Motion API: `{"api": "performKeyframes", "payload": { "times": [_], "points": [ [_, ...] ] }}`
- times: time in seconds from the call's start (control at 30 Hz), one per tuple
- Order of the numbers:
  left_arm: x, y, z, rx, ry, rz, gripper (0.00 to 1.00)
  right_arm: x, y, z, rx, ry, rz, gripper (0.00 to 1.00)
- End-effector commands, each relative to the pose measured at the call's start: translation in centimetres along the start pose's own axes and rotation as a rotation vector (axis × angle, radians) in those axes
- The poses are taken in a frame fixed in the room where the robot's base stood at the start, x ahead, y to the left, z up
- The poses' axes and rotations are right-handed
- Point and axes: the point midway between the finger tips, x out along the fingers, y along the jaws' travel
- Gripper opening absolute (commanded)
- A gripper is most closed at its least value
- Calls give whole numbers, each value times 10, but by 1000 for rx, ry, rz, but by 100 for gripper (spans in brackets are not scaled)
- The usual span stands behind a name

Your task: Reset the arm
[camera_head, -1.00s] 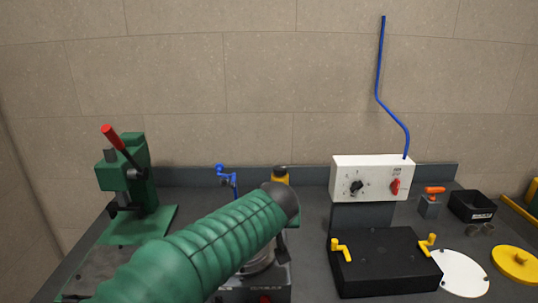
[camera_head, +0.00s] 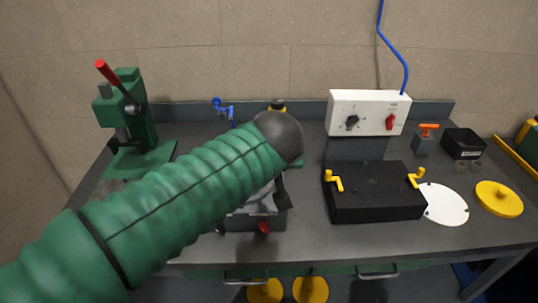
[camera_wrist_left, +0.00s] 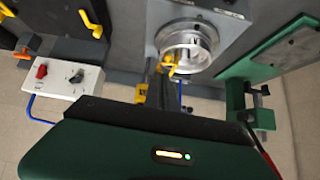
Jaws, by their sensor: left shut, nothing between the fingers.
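My left arm, in a green ribbed sleeve, crosses the head view from the lower left to a dark grey wrist. My left gripper (camera_head: 282,192) hangs below that wrist, mostly hidden by the arm; it is shut and holds nothing. It is over or beside a grey machine with a red knob (camera_head: 263,228), partly covered by my arm. In the left wrist view, a round metal and clear part (camera_wrist_left: 190,42) shows near the top middle. My right gripper is not in view.
A green press (camera_head: 135,120) with a red lever stands at the left. A white control box (camera_head: 368,112) is at the back, behind a black block (camera_head: 372,195) with yellow handles. A white disc (camera_head: 443,205) and a yellow disc (camera_head: 499,199) lie at the right. The front bench strip is clear.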

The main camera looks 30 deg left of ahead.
Motion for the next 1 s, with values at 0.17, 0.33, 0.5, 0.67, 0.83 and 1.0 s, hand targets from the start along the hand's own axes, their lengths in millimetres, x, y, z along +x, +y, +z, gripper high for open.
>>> {"api": "performKeyframes", "payload": {
  "times": [0.17,0.33,0.5,0.67,0.83,1.0],
  "points": [
    [-1,1,0,1,0,0,0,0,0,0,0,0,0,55],
    [0,0,0,0,0,0,0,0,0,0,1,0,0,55],
    [13,5,18,58,-57,16,0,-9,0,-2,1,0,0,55],
    [55,16,114,270,-286,124,0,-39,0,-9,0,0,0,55],
    [70,3,224,408,-476,248,0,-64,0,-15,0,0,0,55],
    [72,-8,263,446,-520,284,0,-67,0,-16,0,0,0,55]
  ]
}}
